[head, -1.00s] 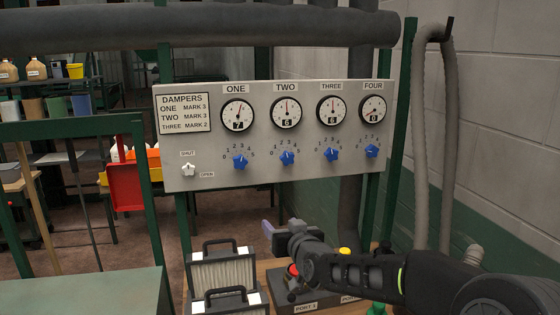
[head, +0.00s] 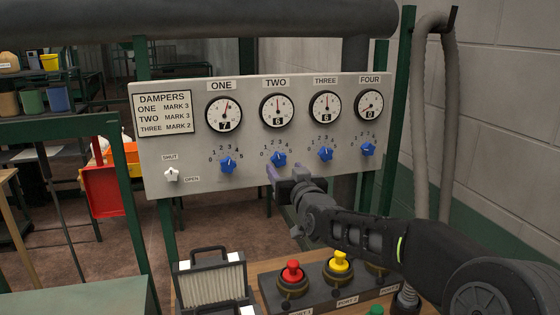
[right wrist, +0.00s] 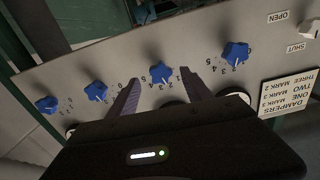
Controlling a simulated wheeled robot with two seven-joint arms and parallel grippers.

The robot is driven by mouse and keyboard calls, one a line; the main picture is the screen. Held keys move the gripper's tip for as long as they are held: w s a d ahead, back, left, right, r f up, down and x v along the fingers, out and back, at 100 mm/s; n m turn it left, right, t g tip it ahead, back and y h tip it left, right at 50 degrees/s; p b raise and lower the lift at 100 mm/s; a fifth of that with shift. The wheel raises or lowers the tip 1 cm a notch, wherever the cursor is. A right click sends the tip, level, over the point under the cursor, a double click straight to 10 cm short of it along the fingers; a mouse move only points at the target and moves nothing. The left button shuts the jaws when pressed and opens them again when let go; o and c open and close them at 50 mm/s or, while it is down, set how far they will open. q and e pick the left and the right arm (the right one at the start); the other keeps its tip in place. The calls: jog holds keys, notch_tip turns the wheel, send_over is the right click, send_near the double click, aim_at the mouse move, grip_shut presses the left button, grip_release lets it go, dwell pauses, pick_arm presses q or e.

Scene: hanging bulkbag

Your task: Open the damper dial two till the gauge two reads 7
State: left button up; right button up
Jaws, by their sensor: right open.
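Damper dial two is a blue star-shaped knob (head: 279,159) on the grey panel (head: 160,150), under gauge two (head: 277,110). Gauge two is round and white, and its number window seems to read 6. In the head view my right gripper (head: 285,172) is just below and in front of dial two. The right wrist view, where the panel shows upside down, has the open fingers (right wrist: 160,78) on either side of dial two (right wrist: 161,73). The fingers appear apart from the knob; the depth between them is unclear. My left gripper is out of view.
Dial one (head: 228,164) and dial three (head: 325,153) flank dial two closely. A white shut/open switch (head: 172,174) is at the panel's lower left. Red (head: 292,270) and yellow (head: 340,262) port knobs and a filter box (head: 212,285) stand below. A thick duct (head: 250,20) runs above.

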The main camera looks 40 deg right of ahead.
aim_at(280, 163)
jog(key=p+x, duration=0.1)
jog(key=x, duration=0.4)
jog(key=shift+w+d+p, duration=0.1)
jog(key=shift+p, duration=0.3)
grip_shut()
